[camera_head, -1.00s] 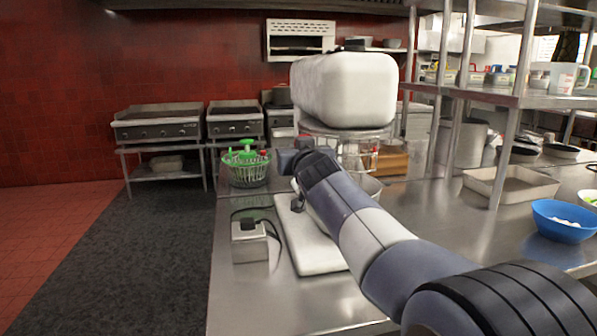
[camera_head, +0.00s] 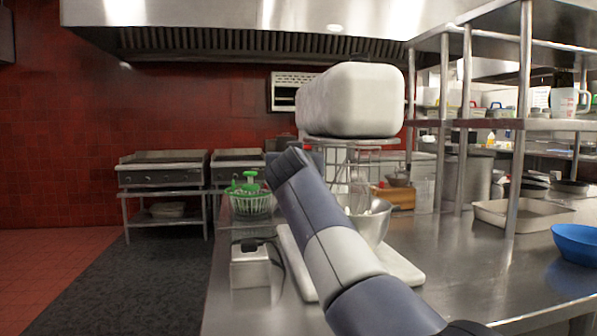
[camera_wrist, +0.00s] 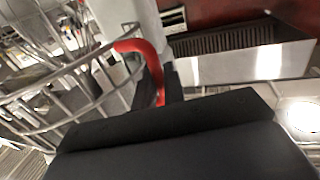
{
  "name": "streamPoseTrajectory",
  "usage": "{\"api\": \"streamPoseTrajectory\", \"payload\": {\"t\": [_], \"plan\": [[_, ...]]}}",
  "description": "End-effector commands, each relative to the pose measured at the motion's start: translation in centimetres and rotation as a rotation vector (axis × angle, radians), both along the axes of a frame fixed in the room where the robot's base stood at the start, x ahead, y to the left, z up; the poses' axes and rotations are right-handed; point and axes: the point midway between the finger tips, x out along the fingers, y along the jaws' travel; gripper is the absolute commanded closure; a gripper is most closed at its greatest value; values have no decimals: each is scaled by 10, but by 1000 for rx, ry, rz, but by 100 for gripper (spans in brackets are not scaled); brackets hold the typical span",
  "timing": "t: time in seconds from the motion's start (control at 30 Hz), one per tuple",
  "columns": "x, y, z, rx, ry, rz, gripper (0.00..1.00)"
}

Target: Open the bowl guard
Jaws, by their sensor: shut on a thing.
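The stand mixer (camera_head: 352,100) has a white rounded head above a steel bowl (camera_head: 374,226) on a white base (camera_head: 402,268). The wire bowl guard (camera_head: 362,142) hangs under the head, partly hidden by my arm in the head view. In the wrist view the guard's curved wires (camera_wrist: 88,104) fill the left side. A red bent handle (camera_wrist: 148,52) runs from the guard's rim down between my fingers. My gripper (camera_wrist: 163,86) is shut on this red handle. In the head view my gripper (camera_head: 291,165) is left of the guard, with its fingertips hard to make out.
A green-and-white basket (camera_head: 252,204) stands left of the mixer and a metal box (camera_head: 256,265) with a cable in front of it. At right are a shelf post (camera_head: 520,120), a tray (camera_head: 523,213) and a blue bowl (camera_head: 580,245).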

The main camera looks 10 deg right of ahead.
Motion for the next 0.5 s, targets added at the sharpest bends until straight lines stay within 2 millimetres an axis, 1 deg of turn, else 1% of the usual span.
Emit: {"api": "streamPoseTrajectory", "payload": {"t": [0.03,0.5], "plan": [[3,1,-5,-4,6,-13,100],[23,7,-2,-2,5,-155,100]]}}
